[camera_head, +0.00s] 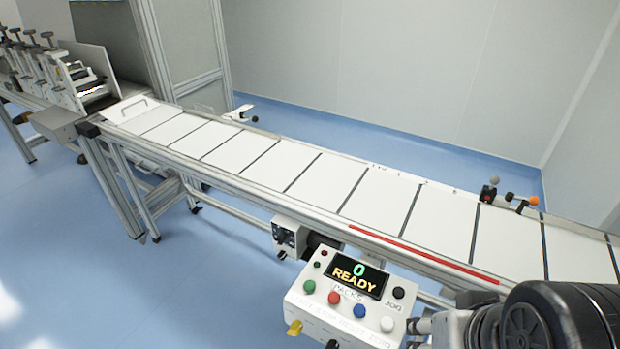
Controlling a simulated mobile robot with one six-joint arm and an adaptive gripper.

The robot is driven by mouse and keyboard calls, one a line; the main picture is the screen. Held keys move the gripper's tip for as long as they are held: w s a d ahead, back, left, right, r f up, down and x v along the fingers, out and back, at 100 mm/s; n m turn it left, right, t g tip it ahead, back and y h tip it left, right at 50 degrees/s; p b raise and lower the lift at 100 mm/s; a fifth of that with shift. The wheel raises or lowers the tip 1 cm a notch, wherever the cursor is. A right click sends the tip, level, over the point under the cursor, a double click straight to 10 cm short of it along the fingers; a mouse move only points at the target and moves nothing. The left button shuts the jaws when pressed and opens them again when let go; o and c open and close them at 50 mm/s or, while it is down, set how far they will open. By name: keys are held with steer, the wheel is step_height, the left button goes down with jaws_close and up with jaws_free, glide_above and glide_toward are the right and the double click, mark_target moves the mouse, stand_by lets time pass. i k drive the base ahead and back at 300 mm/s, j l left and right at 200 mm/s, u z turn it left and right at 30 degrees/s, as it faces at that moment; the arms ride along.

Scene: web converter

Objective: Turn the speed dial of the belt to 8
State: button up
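A small grey drive box (286,236) hangs under the near edge of the belt (290,165), with small dark controls on its face. Its markings are too small to read, and I cannot tell which control is the speed dial or its setting. Below it, a white control box (318,312) has a display (357,275) reading "0 READY". It carries green, red, blue, white and black buttons. My arm fills the bottom right corner. Metal parts at its left end, probably my gripper (425,330), are just right of the control box; the fingers are not clear.
A red strip (425,250) runs along the belt's near side. Knobbed fittings (508,200) stand at the far edge on the right. A machine with rollers (75,75) is at the upper left. Blue floor (80,235) is free at the left front.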

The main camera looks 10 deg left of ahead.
mark_target(280, 239)
steer(key=i+j+u, duration=0.3)
steer(key=j+u, duration=0.2)
steer(key=i+j+u, duration=0.35)
steer(key=u, duration=0.15)
